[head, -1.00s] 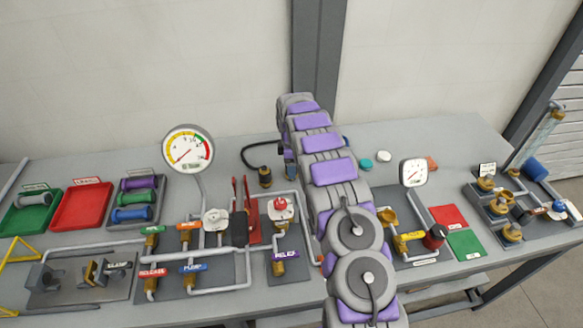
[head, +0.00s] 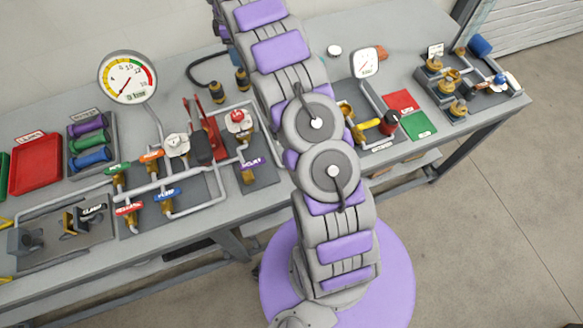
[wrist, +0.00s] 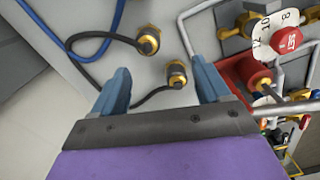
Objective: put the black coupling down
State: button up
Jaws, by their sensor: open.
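Two brass couplings with black bodies stand on the grey bench beside the pipework. In the wrist view one coupling (wrist: 177,74) with a black hose lies between the fingertips of my gripper (wrist: 161,68), with clear space on both sides. The second coupling (wrist: 148,40) is farther out, also on a dark hose. I cannot tell for certain which is the black coupling of the task. My gripper is open and holds nothing. In the head view my arm hides most of it.
A red-handled pump unit (head: 208,138) and a red valve knob (head: 238,117) stand close to the couplings. A large gauge (head: 128,77) rises on the left. A blue hose (wrist: 92,58) lies near the couplings. The bench behind them is partly clear.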

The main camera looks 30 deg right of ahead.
jog(key=s+a+r+m, duration=0.4)
jog(key=s+r, duration=0.3)
jog(key=s, duration=0.5)
jog(key=s+a+r+m, duration=0.35)
jog(key=s+r, duration=0.35)
jog(key=s, duration=0.5)
jog(key=s+a+f+m, duration=0.1)
jog(key=s+a+m, duration=0.1)
jog(key=s, duration=1.1)
jog(key=s+a+f+m+g, duration=0.1)
jog(key=s+a+m, duration=0.2)
jog(key=s, duration=1.1)
jog(key=shift+s+a+f+g, duration=0.3)
jog(key=shift+a+f, duration=0.05)
jog(key=shift+a, duration=0.05)
